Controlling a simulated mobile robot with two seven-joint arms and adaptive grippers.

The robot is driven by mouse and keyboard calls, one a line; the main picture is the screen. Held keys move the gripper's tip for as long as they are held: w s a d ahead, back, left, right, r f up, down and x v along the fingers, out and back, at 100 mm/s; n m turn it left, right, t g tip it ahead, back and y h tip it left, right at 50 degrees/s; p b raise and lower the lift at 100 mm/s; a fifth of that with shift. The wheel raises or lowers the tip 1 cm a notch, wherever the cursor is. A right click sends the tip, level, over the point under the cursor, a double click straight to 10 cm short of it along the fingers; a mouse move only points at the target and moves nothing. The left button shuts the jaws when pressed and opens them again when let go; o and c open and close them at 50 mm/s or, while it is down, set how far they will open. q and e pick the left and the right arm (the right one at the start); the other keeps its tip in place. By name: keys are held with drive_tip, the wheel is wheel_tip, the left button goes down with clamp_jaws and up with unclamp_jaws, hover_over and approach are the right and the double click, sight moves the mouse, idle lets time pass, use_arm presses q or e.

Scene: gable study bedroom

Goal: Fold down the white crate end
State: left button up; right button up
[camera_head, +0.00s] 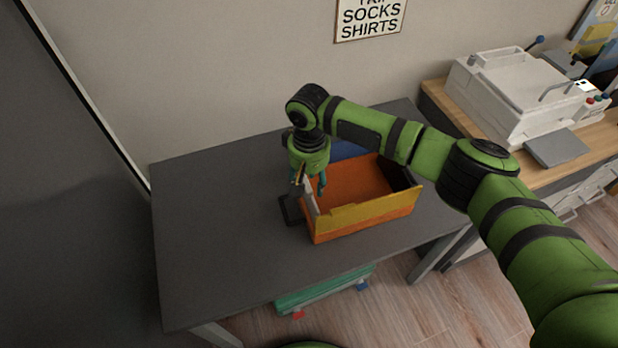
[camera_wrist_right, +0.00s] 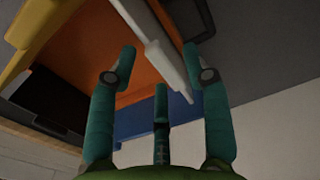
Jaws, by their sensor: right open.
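The crate stands on the dark grey table (camera_head: 215,220), with an orange floor (camera_head: 350,183), a yellow near side (camera_head: 365,210), a blue far side (camera_head: 348,150) and a dark right end (camera_head: 397,173). Its white end (camera_head: 310,203) is at the left, seen nearly edge-on and seemingly upright. My right gripper (camera_head: 309,186) points down at this end, partly hiding it. In the right wrist view, the open fingers (camera_wrist_right: 159,66) show with the white end (camera_wrist_right: 158,45) between them in the picture; contact cannot be told. My left gripper is not in view.
The table's left part is clear. A wall rises behind it. A white machine (camera_head: 515,95) stands on a wooden counter (camera_head: 437,92) at right. A green crate (camera_head: 325,288) shows below the table.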

clamp_jaws()
drive_tip(key=shift+d, duration=0.15)
